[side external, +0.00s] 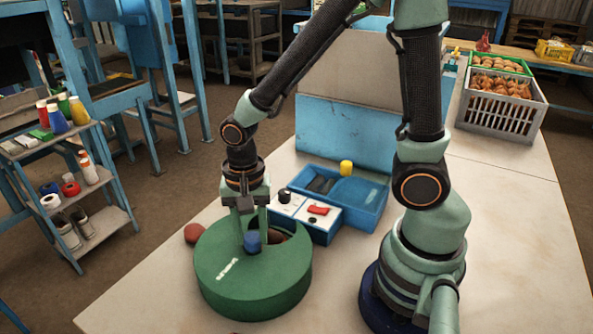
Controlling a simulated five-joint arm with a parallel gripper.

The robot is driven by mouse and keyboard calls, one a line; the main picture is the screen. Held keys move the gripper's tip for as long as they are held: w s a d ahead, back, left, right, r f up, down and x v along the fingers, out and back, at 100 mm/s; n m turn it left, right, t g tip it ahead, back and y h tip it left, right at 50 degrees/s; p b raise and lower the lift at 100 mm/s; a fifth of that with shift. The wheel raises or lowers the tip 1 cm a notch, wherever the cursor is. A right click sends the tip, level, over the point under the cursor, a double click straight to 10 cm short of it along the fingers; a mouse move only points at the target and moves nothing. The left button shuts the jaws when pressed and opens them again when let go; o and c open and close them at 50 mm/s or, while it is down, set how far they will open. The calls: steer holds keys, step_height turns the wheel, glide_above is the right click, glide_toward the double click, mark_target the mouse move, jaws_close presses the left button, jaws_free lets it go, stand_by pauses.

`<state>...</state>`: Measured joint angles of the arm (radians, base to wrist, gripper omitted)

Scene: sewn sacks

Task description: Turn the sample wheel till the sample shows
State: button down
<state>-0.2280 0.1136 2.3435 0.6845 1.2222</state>
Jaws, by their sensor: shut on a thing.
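The sample wheel (250,285) is a round green drum on the pale table, with white lettering on its top. A blue knob (252,241) stands up from its top. My gripper (252,232) points down over the wheel and is shut on the blue knob. A dark opening in the wheel's top (283,230) shows at its back right, partly behind a gripper finger. Something brownish shows in this opening, but I cannot tell what it is.
A reddish-brown ball (194,233) lies left of the wheel. A blue box with a white top and a red switch (318,209) and a blue tray (362,199) stand behind right. A grey crate (500,103) is at the back right.

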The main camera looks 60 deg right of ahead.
steer(key=shift+r+m, duration=0.1)
steer(key=shift+m, duration=0.3)
stand_by(0.3)
steer(key=shift+c, duration=2.2)
jaws_free()
step_height(320, 180, up, 12)
steer(key=s+d+r+n+t, duration=0.1)
steer(key=d+r+n+t, duration=0.3)
steer(key=n, duration=0.8)
steer(key=d+t, duration=0.1)
steer(key=d, duration=0.1)
steer(key=shift+d+r+t, duration=0.2)
steer(key=shift+d+t, duration=0.1)
steer(key=shift+d, duration=0.1)
